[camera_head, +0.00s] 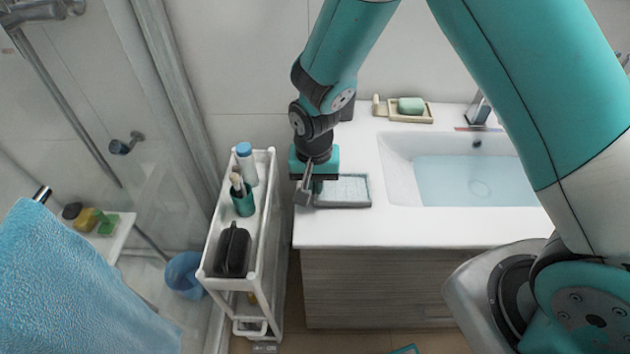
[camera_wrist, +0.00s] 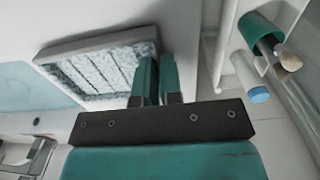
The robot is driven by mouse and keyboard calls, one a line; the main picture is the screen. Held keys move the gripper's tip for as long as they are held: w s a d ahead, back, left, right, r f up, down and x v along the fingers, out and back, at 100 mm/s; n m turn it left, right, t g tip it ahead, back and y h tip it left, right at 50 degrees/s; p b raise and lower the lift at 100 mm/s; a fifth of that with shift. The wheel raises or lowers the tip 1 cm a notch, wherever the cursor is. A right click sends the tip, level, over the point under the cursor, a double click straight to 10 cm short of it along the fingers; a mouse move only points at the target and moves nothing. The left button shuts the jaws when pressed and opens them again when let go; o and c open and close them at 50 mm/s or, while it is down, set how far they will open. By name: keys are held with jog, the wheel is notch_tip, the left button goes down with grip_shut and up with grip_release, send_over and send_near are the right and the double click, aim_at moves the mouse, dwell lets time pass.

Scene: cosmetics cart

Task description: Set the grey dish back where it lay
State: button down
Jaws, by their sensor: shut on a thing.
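The grey dish (camera_head: 345,204) is a flat rectangular tray with a pale speckled, ribbed inside. In the head view it is at the left end of the white counter, left of the basin. My gripper (camera_head: 309,192) points down at the dish's left end and is shut on its side wall. In the wrist view the dish (camera_wrist: 88,97) reaches away to the left from my gripper (camera_wrist: 159,82), one finger on each side of its wall. It looks about level. I cannot tell whether its underside touches the counter.
A white cart (camera_head: 267,228) stands left of the counter (camera_head: 400,231), holding a blue-capped bottle (camera_head: 247,166), a teal cup (camera_head: 243,204) with brushes and a black bag (camera_head: 233,250). The basin (camera_head: 468,180) lies right of the dish. A tray (camera_head: 426,117) with green soap (camera_head: 411,105) sits behind.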

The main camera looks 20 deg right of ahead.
jog(key=shift+f, duration=0.15)
jog(key=c, duration=1.3)
grip_release()
notch_tip(320, 180, up, 12)
jog(key=b, duration=0.2)
jog(key=s+r+n+y, duration=0.1)
jog(key=s+r+n, duration=0.2)
jog(key=s, duration=0.3)
jog(key=s+d+r+n+y, duration=0.1)
jog(key=s+r+n, duration=0.3)
jog(key=s, duration=0.3)
jog(key=s+r+n+y, duration=0.2)
jog(key=s+r+n, duration=0.1)
jog(key=s+r, duration=0.2)
jog(key=shift+s+d+r+n, duration=0.1)
jog(key=shift+s+n, duration=0.1)
jog(key=shift+s, duration=0.3)
jog(key=shift+s+d+r+n, duration=0.1)
jog(key=shift+s+n, duration=0.1)
jog(key=shift+s, duration=0.3)
